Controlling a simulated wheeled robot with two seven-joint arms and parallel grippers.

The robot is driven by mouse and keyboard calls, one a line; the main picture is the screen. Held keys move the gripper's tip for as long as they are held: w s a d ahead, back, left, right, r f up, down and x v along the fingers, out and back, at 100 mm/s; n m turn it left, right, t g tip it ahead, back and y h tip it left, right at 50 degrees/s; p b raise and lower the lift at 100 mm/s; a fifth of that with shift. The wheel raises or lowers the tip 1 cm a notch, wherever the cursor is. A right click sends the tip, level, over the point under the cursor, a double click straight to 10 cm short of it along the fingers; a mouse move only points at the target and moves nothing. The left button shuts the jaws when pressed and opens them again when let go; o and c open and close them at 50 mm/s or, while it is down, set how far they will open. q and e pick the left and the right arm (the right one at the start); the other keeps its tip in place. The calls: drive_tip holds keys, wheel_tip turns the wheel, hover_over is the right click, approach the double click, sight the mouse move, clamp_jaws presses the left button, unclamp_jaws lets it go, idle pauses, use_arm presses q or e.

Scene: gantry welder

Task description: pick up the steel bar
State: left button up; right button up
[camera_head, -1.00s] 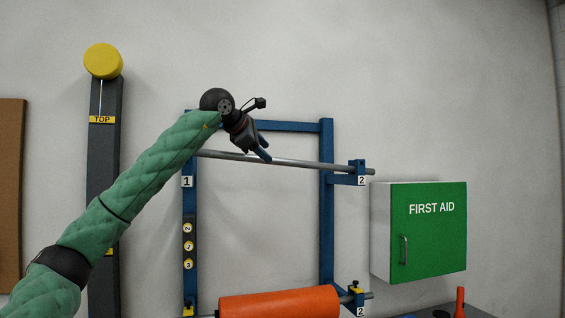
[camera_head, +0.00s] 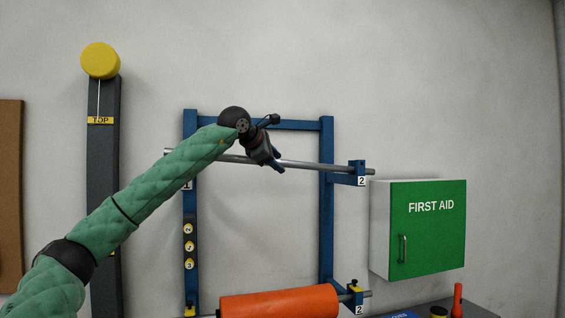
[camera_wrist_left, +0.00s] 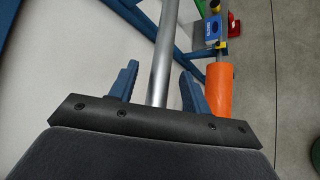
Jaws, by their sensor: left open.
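The steel bar (camera_head: 312,166) is a long grey rod lying across the upper brackets of a blue rack (camera_head: 326,225). Its right end rests at the bracket marked 2, and its left end sticks out past the left post. My left gripper (camera_head: 279,168) is at the bar, around its middle. In the left wrist view the bar (camera_wrist_left: 162,65) runs between the two blue fingers of the open left gripper (camera_wrist_left: 160,85), with a gap on each side. My right gripper is not in view.
An orange roller (camera_head: 280,302) sits low on the rack. A green first aid cabinet (camera_head: 428,230) hangs to the right. A dark column with a yellow top (camera_head: 101,60) stands to the left. The wall above the rack is clear.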

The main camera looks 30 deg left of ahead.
sight(277, 160)
use_arm(q)
clamp_jaws()
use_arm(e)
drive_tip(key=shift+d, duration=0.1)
use_arm(q)
drive_tip(key=shift+r, duration=0.1)
drive_tip(key=shift+r, duration=0.2)
wheel_tip(277, 160, up, 6)
drive_tip(key=b, duration=0.2)
drive_tip(key=shift+d+f+b, duration=0.1)
drive_tip(key=shift+f+b, duration=0.05)
drive_tip(key=shift+b, duration=0.15)
wheel_tip(277, 160, up, 12)
drive_tip(key=b, duration=0.1)
drive_tip(key=shift+f, duration=0.15)
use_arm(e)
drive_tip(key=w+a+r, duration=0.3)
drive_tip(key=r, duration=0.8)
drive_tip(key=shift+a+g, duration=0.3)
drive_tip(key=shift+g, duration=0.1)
